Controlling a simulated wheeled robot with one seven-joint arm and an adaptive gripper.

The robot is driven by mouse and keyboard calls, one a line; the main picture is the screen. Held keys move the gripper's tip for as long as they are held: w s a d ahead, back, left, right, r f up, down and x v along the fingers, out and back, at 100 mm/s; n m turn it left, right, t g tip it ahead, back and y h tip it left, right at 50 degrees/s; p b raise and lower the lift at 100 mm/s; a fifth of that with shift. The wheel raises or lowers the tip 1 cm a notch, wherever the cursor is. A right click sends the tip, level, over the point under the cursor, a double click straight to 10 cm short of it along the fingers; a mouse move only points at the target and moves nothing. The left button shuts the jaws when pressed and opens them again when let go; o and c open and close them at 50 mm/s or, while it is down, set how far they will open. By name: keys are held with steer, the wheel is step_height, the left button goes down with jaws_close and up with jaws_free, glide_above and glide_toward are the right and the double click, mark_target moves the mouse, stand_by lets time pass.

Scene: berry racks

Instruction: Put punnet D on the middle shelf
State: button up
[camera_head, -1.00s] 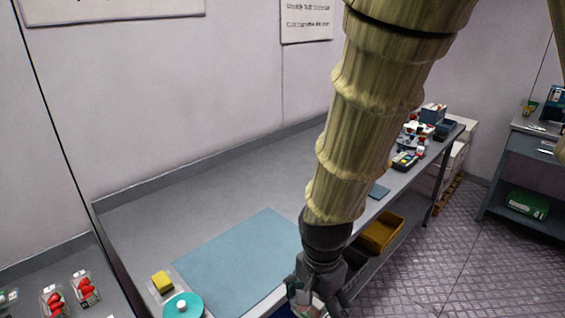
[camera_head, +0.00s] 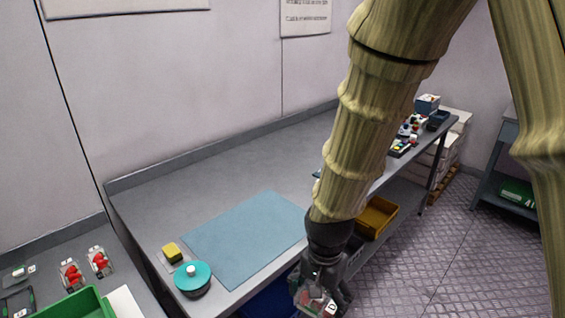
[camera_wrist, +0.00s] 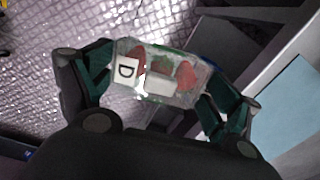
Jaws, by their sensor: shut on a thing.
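Punnet D is a small clear box of red berries with a white label marked D. It shows in the wrist view (camera_wrist: 160,76), between the two fingers of my gripper (camera_wrist: 158,92), which are shut on it. In the head view, punnet D (camera_head: 322,304) is at the bottom of the picture, in my gripper (camera_head: 318,292), in front of the table's front edge and above the floor. No middle shelf can be clearly identified in these views.
A grey table (camera_head: 150,212) bears a blue mat (camera_head: 250,235), a teal-lidded pot (camera_head: 193,276) and a yellow sponge (camera_head: 172,252). A yellow bin (camera_head: 377,218) sits under the table. Two punnets (camera_head: 99,261) and a green crate (camera_head: 75,305) are at left. Open floor (camera_head: 440,260) lies right.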

mark_target(327, 294)
steer(key=w+d+f+n, duration=0.3)
steer(key=w+d+f, duration=0.1)
steer(key=f, duration=0.4)
steer(key=w+d+f+n, duration=0.4)
steer(key=w+d+f, duration=0.1)
steer(key=f, duration=0.3)
steer(key=shift+d+f, duration=0.15)
steer(key=shift+d, duration=0.2)
